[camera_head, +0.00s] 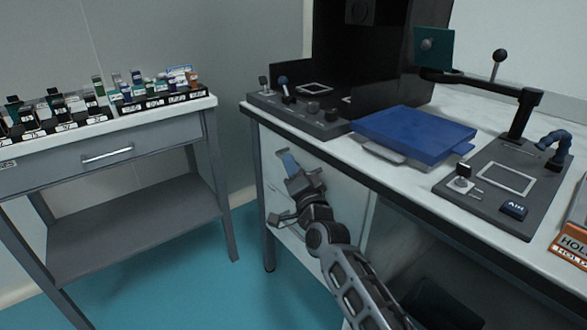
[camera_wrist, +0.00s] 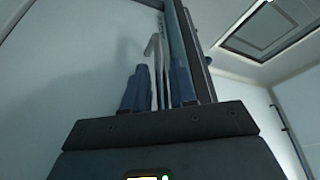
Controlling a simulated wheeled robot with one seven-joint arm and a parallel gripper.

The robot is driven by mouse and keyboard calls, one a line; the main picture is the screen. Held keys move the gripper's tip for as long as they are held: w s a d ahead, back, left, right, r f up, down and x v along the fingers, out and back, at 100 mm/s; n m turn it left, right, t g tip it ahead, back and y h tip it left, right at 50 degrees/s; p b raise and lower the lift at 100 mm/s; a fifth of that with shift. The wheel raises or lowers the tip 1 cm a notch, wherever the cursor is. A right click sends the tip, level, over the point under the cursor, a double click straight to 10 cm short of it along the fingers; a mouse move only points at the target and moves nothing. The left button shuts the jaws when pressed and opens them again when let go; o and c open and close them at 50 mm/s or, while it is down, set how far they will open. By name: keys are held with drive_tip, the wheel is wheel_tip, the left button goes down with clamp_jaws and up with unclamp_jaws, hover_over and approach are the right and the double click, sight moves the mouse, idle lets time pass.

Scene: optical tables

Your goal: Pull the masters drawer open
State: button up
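My gripper (camera_head: 289,162) is low in front of the white panel under the right-hand table, its blue fingertips near the panel's upper left. In the wrist view, my two blue fingers (camera_wrist: 158,85) stand on either side of a thin pale bent bar (camera_wrist: 155,47), which looks like a drawer handle. Whether they press on it is unclear. Small lettering, too small to read, shows beside the bar on a pale front. In the head view my gripper hides this handle. I cannot tell how far the drawer stands out.
A grey side table (camera_head: 130,215) at left has a drawer with a silver handle (camera_head: 107,153) and racks of small parts on top. The right table carries a blue box (camera_head: 415,133), a black enclosure (camera_head: 350,60) and a device plate (camera_head: 500,185). Teal floor lies between the tables.

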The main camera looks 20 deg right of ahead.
clamp_jaws()
idle(0.3)
drive_tip(key=s+a+p, duration=0.3)
drive_tip(key=a, duration=0.8)
drive_tip(key=s+a+p, duration=0.4)
drive_tip(key=a, duration=0.7)
drive_tip(key=s+a+p, duration=0.3)
drive_tip(key=a, duration=0.8)
drive_tip(key=shift+s, duration=0.4)
drive_tip(key=shift+f, duration=0.1)
drive_tip(key=shift+o, duration=1.3)
unclamp_jaws()
drive_tip(key=shift+a, duration=0.1)
